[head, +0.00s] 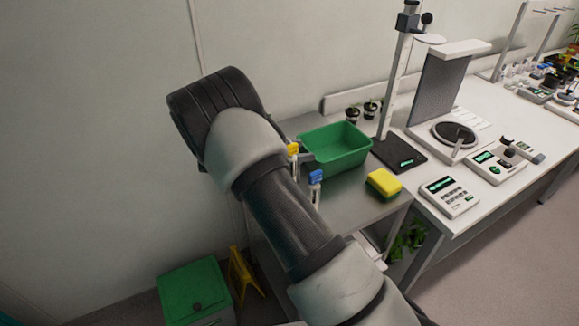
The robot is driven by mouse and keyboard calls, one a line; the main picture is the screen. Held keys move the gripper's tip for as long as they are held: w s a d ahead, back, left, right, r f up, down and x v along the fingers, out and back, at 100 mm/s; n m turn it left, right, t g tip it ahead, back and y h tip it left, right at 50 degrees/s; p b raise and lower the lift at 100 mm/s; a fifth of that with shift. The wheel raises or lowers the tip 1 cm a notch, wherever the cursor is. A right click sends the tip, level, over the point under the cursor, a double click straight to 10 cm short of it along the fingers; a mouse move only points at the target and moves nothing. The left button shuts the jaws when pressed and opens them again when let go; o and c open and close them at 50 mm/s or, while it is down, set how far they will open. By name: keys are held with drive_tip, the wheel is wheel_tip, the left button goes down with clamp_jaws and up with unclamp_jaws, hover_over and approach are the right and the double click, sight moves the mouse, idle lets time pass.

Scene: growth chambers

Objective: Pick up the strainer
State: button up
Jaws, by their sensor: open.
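I cannot make out a strainer for certain in the head view. My arm crosses the middle of the picture and covers the left part of the metal bench (345,207), so something there may be hidden behind it. A green basin (338,150) stands on this bench, just right of my arm. My gripper does not show in this view.
A yellow sponge (383,184), a blue-topped bottle (315,187) and a yellow-topped bottle (293,150) are near the basin. Two small dark pots (362,110) stand behind. A white table (530,130) with instruments adjoins right. A green-lidded bin (194,291) stands below left.

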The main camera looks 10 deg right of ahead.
drive_tip(key=shift+w+d+f, duration=0.2)
drive_tip(key=shift+d, duration=0.3)
drive_tip(key=c, duration=0.8)
drive_tip(key=shift+a+r, duration=0.1)
